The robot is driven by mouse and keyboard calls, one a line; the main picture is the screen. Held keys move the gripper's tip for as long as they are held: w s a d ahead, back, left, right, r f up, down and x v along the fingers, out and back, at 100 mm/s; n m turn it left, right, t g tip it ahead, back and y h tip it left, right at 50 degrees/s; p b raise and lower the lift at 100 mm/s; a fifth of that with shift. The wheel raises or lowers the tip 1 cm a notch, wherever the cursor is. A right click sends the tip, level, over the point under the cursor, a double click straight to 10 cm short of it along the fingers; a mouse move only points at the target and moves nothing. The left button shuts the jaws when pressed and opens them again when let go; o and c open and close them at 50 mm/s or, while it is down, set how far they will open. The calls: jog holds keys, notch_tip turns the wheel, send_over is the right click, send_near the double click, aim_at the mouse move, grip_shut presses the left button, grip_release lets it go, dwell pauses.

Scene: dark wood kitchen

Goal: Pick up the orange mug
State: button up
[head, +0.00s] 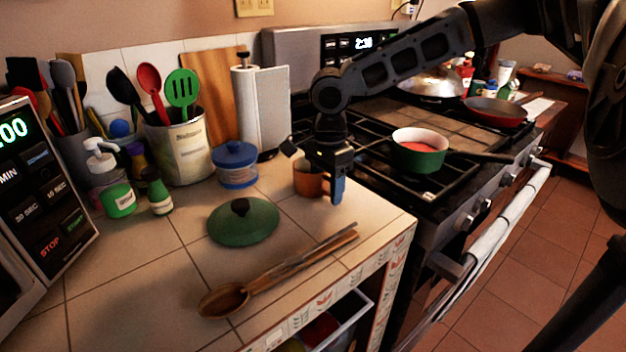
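The orange mug (306,181) stands upright on the tiled counter (200,270), close to the edge beside the stove. My gripper (314,172) points down right at the mug and covers part of it. One finger, with a blue face, hangs in front of the mug's right side. The other finger shows higher up, to the left and above the mug. The fingers are spread apart, so my gripper looks open. Whether either finger touches the mug cannot be told from this view.
A blue lidded jar (236,166) stands just left of the mug. A green lid (243,221) and wooden spoons (270,278) lie in front. A paper towel roll (247,110) is behind. A green pot (419,152) sits on the stove to the right.

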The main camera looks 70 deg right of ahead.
aim_at(329, 177)
jog(key=c, duration=0.8)
jog(key=shift+r, duration=0.25)
jog(key=shift+r, duration=0.75)
notch_tip(329, 177, up, 2)
jog(key=shift+s+d+r, duration=0.15)
jog(key=shift+r, duration=0.05)
jog(key=s+d+r, duration=0.6)
jog(key=s+d, duration=0.1)
jog(key=s, duration=0.1)
jog(key=shift+d+r, duration=0.2)
jog(key=shift+r, duration=0.1)
jog(key=shift+s, duration=0.15)
